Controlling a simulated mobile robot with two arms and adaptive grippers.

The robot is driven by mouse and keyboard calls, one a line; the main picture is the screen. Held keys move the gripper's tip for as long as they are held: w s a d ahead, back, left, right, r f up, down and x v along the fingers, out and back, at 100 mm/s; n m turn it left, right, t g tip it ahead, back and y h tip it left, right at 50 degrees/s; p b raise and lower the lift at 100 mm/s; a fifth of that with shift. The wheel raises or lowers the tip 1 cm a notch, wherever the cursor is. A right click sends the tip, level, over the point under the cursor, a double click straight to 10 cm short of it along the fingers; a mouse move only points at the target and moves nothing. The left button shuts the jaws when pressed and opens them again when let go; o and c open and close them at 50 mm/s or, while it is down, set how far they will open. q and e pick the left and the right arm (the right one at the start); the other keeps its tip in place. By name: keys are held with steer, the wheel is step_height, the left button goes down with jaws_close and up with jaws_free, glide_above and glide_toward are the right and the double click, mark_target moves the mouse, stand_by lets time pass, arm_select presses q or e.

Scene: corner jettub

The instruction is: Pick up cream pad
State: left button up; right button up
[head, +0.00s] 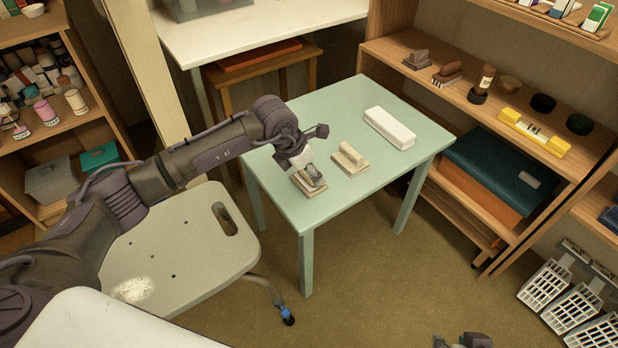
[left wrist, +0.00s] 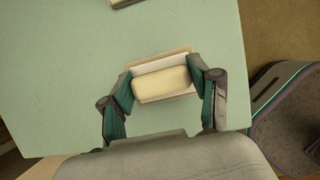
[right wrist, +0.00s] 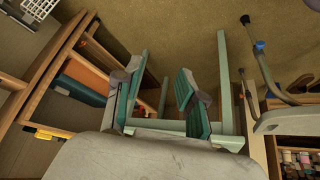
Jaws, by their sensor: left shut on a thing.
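A cream pad (left wrist: 160,82) lies on a pale flat base (left wrist: 180,58) on the green table (left wrist: 60,60). My left gripper (head: 312,178) is over the near left part of the table in the head view. In the left wrist view its two fingers press on opposite ends of the pad, and it is shut on it. The pad is still over its base; I cannot tell whether it is lifted. In the head view the gripper mostly hides it. My right gripper (head: 462,341) shows at the bottom edge; in the right wrist view (right wrist: 160,88) it is open and empty.
A similar block on a base (head: 350,158) stands to the right of my left gripper, and a long white box (head: 389,128) farther right. A grey seat (head: 180,255) is at the table's left. Wooden shelves (head: 480,105) stand right. The table's front right is clear.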

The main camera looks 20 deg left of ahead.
arm_select(q)
steer(key=shift+r, duration=0.15)
steer(key=shift+r, duration=0.25)
step_height(320, 180, up, 4)
steer(key=shift+f+p, duration=0.2)
steer(key=shift+p, duration=0.4)
steer(key=w+d+r, duration=0.1)
steer(key=d+r, duration=0.2)
steer(key=d, duration=0.2)
steer(key=w+d+r+p, duration=0.1)
steer(key=w+d+r, duration=0.1)
steer(key=d, duration=0.4)
steer(key=shift+w+r, duration=0.15)
steer(key=shift+r, duration=0.65)
arm_select(e)
steer(key=s+g, duration=0.1)
steer(key=s, duration=0.1)
steer(key=s+d+g, duration=0.1)
steer(key=s, duration=0.1)
steer(key=shift+s+d+r+h, duration=0.15)
steer(key=shift+s+r+h, duration=0.05)
steer(key=shift+s+h, duration=0.1)
arm_select(q)
steer(key=shift+d, duration=0.1)
